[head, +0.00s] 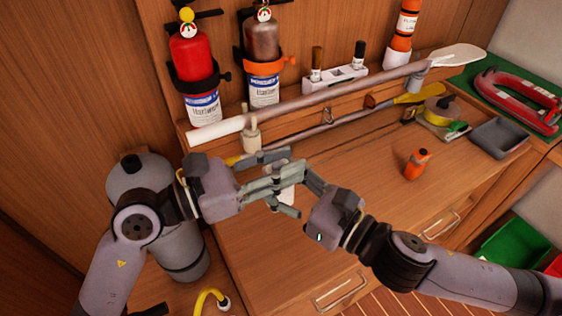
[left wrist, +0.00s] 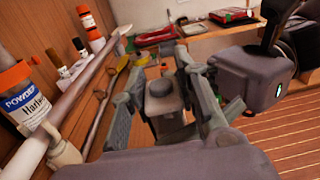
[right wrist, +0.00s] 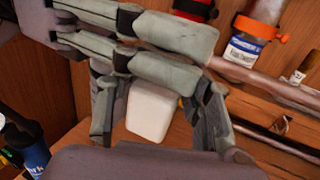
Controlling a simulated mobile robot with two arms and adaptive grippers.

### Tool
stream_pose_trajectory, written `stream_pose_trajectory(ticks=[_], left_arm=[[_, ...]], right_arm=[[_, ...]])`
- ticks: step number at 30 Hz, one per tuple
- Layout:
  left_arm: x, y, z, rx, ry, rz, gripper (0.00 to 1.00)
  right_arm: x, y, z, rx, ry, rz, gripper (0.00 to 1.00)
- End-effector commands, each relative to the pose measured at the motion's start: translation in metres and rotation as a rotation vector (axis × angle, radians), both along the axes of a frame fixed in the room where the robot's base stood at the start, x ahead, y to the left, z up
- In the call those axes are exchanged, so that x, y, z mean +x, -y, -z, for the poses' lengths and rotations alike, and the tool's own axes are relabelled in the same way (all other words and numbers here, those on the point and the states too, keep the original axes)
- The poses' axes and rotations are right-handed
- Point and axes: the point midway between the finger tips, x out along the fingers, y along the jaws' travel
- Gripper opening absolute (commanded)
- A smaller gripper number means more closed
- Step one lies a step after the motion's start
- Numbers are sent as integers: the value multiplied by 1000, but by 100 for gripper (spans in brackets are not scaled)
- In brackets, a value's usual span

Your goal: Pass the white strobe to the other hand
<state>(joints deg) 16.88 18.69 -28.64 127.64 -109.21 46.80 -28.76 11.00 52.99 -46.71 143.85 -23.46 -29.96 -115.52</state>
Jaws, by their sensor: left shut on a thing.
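The white strobe (head: 287,196) is between my two grippers above the wooden counter, partly hidden by their fingers. In the left wrist view it shows as a pale block with a dark round top (left wrist: 163,92) between the fingers. My left gripper (head: 279,177) is shut on the strobe. My right gripper (head: 297,192) comes from the right, and its fingers stand apart on either side of the strobe. In the right wrist view the white body (right wrist: 151,112) lies between the right fingers, with visible gaps beside it. The left fingers cross above it there.
A long paddle (head: 330,93) lies along the shelf behind the grippers. A red extinguisher (head: 193,58) and a brown extinguisher (head: 262,45) hang on the wall. An orange bottle (head: 416,164) and a grey tray (head: 498,138) stand on the right. The counter's front middle is clear.

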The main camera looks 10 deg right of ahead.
Motion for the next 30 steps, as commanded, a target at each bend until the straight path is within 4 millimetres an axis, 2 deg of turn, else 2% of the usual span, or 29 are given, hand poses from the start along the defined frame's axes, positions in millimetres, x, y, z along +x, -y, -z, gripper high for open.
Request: stream_pose_trajectory(ticks=[6, 14, 16, 20, 25, 30], left_arm=[[0, 0, 0, 0, 0, 0, 0], [0, 0, 0, -1, 0, 0, 0], [0, 0, 0, -1, 0, 0, 0], [0, 0, 0, -1, 0, 0, 0], [0, 0, 0, -1, 0, 0, 0], [0, 0, -1, -1, 0, 0, 0]], right_arm=[[1, 0, 0, -1, 0, 2, 61], [0, 1, 1, -1, -2, 2, 61], [0, 2, 6, 4, -15, 6, 61], [-5, 8, 33, 29, -74, 26, 61], [-21, 19, 83, 82, -199, 45, 61], [-32, 41, 115, 144, -367, 58, 61]])
